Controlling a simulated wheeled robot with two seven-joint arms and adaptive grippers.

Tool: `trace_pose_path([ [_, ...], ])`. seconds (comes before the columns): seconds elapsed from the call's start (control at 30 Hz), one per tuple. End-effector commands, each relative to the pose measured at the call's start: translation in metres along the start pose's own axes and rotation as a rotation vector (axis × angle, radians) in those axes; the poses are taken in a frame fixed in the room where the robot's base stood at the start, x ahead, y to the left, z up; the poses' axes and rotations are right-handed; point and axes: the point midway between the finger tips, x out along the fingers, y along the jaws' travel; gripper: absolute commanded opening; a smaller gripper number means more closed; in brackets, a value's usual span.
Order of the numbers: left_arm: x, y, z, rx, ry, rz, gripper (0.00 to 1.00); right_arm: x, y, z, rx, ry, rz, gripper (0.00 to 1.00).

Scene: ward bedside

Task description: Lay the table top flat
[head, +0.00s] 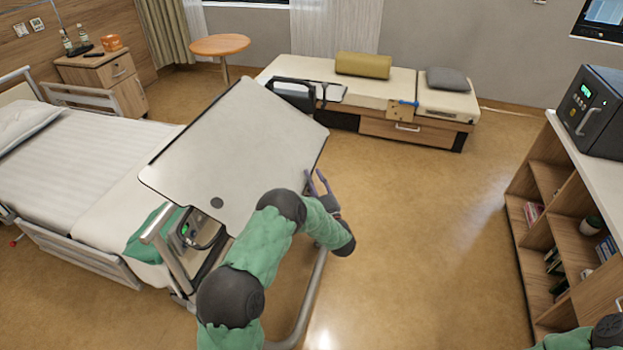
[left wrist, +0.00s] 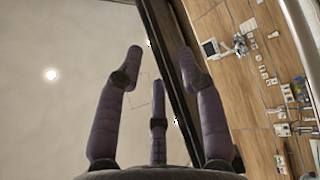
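The table top (head: 235,135) is a pale grey panel with a dark rim. It stands tilted, not flat, beside the bed in the middle of the head view. It also fills the left part of the left wrist view (left wrist: 60,110), with its dark edge running past the fingers. My left gripper (head: 318,183) is at the right edge of the panel in the head view. In the left wrist view its fingers (left wrist: 160,75) are spread apart at the edge; I cannot tell whether they touch it. My right gripper is out of view.
The bed (head: 75,165) lies left of the table. A metal frame rail (head: 314,290) runs along the floor. A bench (head: 385,85) with cushions stands behind, and a shelf unit (head: 545,185) stands at right. The floor between is clear.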

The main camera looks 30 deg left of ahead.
Motion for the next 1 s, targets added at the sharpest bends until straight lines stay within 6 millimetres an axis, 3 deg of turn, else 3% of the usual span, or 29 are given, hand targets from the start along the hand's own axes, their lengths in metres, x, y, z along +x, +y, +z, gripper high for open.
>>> trace_pose_path([
  [0.43, 0.011, 0.000, 0.000, 0.000, -0.001, 0.000, 0.39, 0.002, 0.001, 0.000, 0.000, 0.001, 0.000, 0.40],
  [0.57, 0.011, 0.000, 0.000, 0.000, -0.001, 0.000, 0.05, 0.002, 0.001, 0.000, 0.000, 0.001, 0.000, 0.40],
  [0.6, 0.011, 0.000, 0.000, 0.000, -0.001, 0.000, 0.00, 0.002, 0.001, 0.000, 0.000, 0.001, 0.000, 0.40],
  [1.0, 0.015, 0.012, -0.003, -0.034, -0.001, -0.028, 0.00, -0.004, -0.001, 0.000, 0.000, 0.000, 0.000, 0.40],
])
